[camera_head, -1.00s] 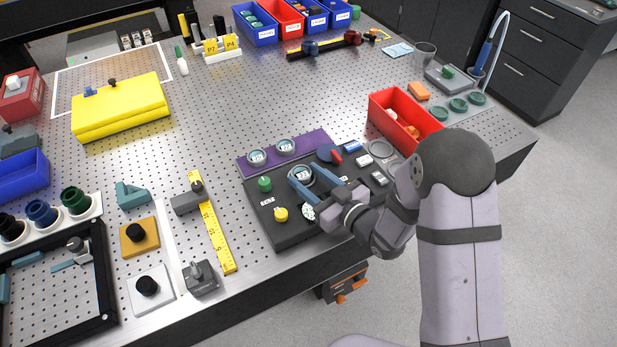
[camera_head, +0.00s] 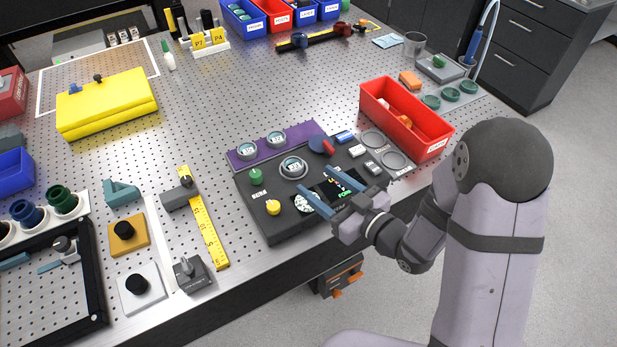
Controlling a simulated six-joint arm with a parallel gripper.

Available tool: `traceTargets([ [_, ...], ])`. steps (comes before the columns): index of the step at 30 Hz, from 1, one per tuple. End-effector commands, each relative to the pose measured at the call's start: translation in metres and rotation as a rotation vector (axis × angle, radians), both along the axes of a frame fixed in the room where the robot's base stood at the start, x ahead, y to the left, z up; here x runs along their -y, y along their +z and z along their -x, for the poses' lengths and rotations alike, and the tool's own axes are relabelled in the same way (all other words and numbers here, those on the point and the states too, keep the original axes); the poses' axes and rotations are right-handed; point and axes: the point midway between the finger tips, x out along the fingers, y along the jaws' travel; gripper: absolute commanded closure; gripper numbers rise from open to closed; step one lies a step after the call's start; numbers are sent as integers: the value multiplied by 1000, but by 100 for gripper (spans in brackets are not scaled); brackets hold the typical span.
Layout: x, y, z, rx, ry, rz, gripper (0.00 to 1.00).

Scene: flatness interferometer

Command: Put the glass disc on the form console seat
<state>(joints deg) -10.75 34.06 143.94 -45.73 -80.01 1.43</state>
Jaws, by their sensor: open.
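A round glass disc (camera_head: 293,165) with a small label lies in the ring-shaped seat on the dark form console (camera_head: 262,226). It looks flat there. Two similar discs, one at the left (camera_head: 248,150) and one at the right (camera_head: 276,139), sit on the purple strip (camera_head: 310,129) behind the console. My gripper (camera_head: 314,179) is open and empty, above the console and just to the front right of the seated disc. Its two blue fingers point toward the disc, apart from it. They partly cover the console's lit screen (camera_head: 345,182).
The console carries a green knob (camera_head: 256,176) and a yellow knob (camera_head: 273,207). A plate with empty round recesses (camera_head: 394,160) lies to the right, next to a red bin (camera_head: 408,130). A yellow ruler (camera_head: 206,228) lies to the left. The bench behind the strip is mostly clear.

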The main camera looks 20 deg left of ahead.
Motion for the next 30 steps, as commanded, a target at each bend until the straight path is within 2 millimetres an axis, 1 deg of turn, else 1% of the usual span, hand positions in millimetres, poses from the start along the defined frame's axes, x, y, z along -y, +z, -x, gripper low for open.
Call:
traceTargets([
  [1, 9, 2, 4, -2, -5, 1, 42],
  [4, 21, 6, 13, -3, -5, 0, 42],
  [6, 22, 8, 14, -6, -1, 2, 42],
  [16, 35, 9, 22, -3, 0, 1, 42],
  [30, 37, 7, 24, -1, 0, 1, 42],
])
